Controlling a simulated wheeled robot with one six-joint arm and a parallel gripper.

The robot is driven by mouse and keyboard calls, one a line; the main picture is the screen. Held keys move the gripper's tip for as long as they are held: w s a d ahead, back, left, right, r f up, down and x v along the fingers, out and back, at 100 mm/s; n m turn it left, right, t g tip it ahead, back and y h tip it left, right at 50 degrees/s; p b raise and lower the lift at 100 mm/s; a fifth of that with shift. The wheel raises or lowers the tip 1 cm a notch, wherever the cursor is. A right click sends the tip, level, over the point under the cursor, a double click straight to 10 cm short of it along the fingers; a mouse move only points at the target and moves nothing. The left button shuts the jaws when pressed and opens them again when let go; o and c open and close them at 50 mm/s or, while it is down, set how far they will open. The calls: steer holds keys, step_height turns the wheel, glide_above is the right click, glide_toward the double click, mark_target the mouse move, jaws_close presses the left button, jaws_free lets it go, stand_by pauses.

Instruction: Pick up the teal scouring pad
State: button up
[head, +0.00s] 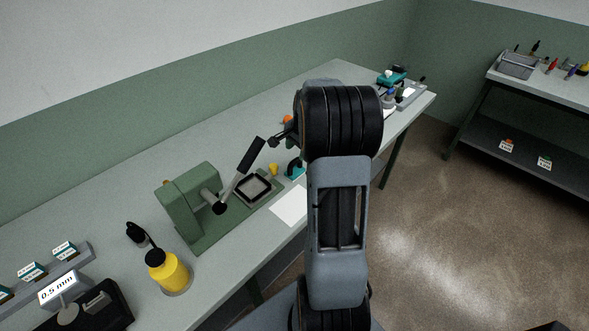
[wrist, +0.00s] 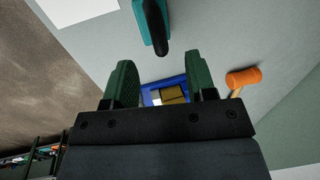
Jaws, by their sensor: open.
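My gripper (wrist: 158,60) is open in the wrist view, with two green fingers apart and nothing held between them. In the head view my own arm hides it. I cannot clearly make out a scouring pad. A teal object with a dark rounded end (wrist: 146,22) lies beyond the fingertips in the wrist view. A teal and black object (head: 295,169) shows beside my arm in the head view. Another teal item (head: 391,78) is at the bench's far end. A blue tray (wrist: 148,99) with yellowish-brown and white contents shows between the fingers.
An orange-headed mallet (wrist: 243,77) lies right of the fingers; its head also shows left of my arm (head: 287,119). A green machine (head: 187,200) with a lever, a white sheet (head: 290,206) and a yellow bottle (head: 168,274) stand along the bench (head: 120,190). A second bench is at the right.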

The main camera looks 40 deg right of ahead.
mark_target(296, 159)
steer(key=shift+w+f+p, duration=0.2)
steer(key=shift+f, duration=0.8)
steer(key=shift+w+f+p, duration=0.15)
steer(key=shift+f+p, duration=0.05)
steer(key=shift+f, duration=0.75)
steer(key=shift+w+f+p, duration=0.2)
steer(key=shift+f, duration=0.8)
steer(key=c, duration=0.9)
jaws_close()
steer(key=shift+r, duration=0.15)
